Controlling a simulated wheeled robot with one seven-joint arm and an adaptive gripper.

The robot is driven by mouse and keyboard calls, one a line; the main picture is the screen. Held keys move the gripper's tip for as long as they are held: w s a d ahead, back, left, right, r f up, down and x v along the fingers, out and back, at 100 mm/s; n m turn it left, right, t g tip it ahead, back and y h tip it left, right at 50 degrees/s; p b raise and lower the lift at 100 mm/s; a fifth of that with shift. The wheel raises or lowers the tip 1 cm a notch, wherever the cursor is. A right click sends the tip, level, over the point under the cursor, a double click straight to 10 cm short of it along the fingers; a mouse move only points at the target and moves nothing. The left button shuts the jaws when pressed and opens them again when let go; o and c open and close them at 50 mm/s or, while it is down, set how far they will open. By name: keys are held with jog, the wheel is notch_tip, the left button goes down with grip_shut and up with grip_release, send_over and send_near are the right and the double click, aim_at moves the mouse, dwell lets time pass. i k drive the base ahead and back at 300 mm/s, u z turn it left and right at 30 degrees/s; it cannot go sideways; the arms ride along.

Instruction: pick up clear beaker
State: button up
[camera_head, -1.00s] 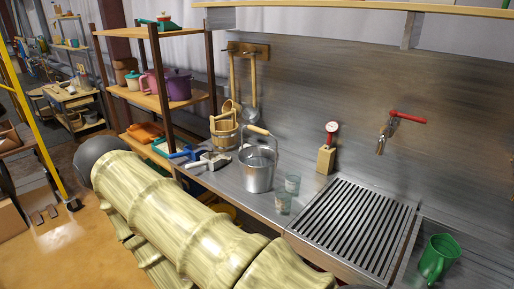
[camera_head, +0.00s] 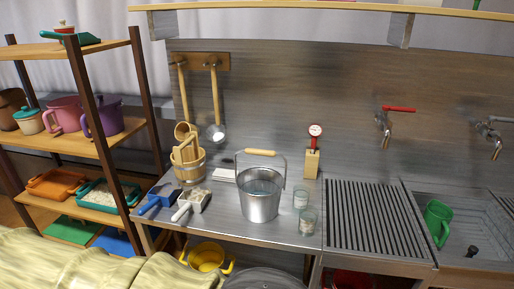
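Two small clear glass beakers stand upright on the steel counter, just right of a metal bucket. The nearer clear beaker (camera_head: 307,222) is by the counter's front edge. The farther clear beaker (camera_head: 300,198) is a little behind it. I cannot tell which one the task names. My gripper is not in view.
The metal bucket (camera_head: 260,195) with a raised wooden handle stands close left of the beakers. A slatted drainboard (camera_head: 372,215) lies to the right, then a sink with a green mug (camera_head: 436,222). A red-dial gauge on a wooden block (camera_head: 312,163) stands behind.

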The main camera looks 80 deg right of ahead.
aim_at(308, 214)
jog(key=i, duration=0.95)
jog(key=z, duration=3.25)
